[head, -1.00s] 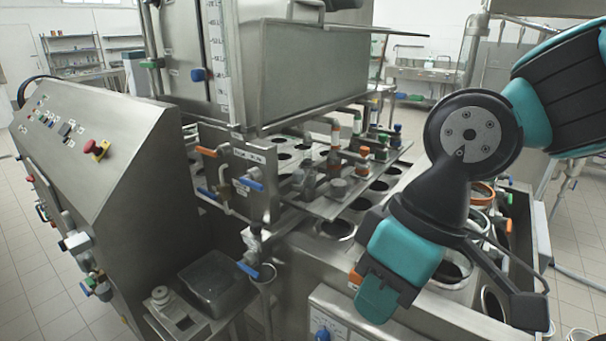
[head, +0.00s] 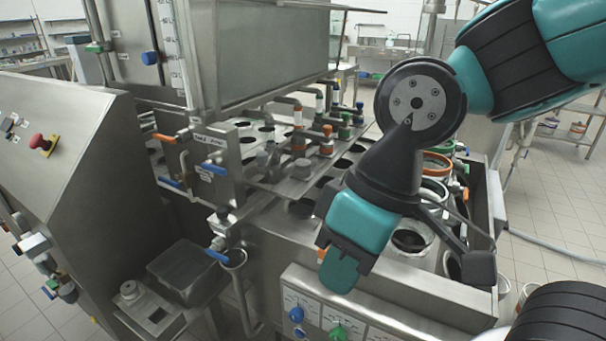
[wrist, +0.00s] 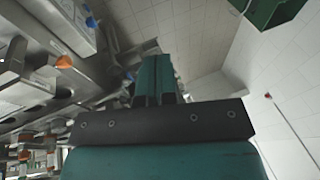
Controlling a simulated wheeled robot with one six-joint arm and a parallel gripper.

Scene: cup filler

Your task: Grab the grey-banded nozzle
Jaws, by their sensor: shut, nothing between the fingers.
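Several colour-banded nozzles stand on the steel plate of the filler in the head view. No grey-banded nozzle can be made out in the wrist view.
An orange-banded nozzle (head: 326,143) and a green one (head: 344,129) stand beside the greyish ones. The hopper (head: 265,60) overhangs the plate. A control cabinet (head: 70,170) is at left. Blue and green knobs (head: 338,332) are on the front panel below my gripper.

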